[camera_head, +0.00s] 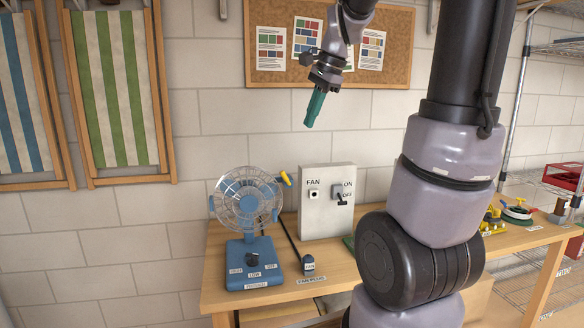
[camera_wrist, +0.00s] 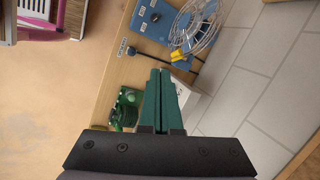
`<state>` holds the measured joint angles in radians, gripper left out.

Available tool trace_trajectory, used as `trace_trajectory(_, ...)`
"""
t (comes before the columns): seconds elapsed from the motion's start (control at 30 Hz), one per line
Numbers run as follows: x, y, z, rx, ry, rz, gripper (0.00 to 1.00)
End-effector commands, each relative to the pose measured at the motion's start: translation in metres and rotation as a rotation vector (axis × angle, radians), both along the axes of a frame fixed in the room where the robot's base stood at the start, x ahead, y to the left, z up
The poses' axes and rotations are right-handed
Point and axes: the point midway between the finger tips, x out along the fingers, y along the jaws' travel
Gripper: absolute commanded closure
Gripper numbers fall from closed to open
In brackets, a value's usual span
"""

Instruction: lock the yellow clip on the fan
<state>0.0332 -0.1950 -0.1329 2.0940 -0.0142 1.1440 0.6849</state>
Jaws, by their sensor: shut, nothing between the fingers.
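The blue fan (camera_head: 262,255) with a round wire guard stands on the wooden workbench, left of a white panel. The yellow clip (camera_head: 286,178) sticks out at the upper right edge of the guard; whether it is latched cannot be told. The clip also shows in the wrist view as a yellow piece (camera_wrist: 176,56) beside the guard (camera_wrist: 196,28). My gripper (camera_head: 310,123), with green fingers, hangs pointing down in front of the wall, above and right of the fan. In the wrist view its fingers (camera_wrist: 160,72) are together, empty, and apart from the clip.
The white panel (camera_head: 324,225) has a FAN socket and an ON/OFF switch. A dark cord with a plug (camera_head: 308,264) lies by the fan on the workbench (camera_head: 225,300). A green object (camera_wrist: 126,105) is on the bench. Folded striped chairs (camera_head: 112,90) hang at left.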

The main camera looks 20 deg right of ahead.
Motion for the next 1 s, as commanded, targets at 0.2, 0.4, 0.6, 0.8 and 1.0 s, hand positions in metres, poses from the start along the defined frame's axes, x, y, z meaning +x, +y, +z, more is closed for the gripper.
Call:
trace_trajectory(0.2, 0.055, -0.027, -0.026, 0.092, 0.171, -0.295, 1.0)
trace_trajectory(0.4, 0.08, -0.041, -0.042, 0.128, 0.254, -0.452, 1.0)
trace_trajectory(0.6, 0.086, -0.044, -0.046, 0.137, 0.274, -0.492, 1.0)
trace_trajectory(0.8, 0.085, -0.044, -0.046, 0.137, 0.272, -0.49, 1.0)
trace_trajectory(1.0, 0.086, -0.042, -0.055, 0.136, 0.274, -0.487, 1.0)
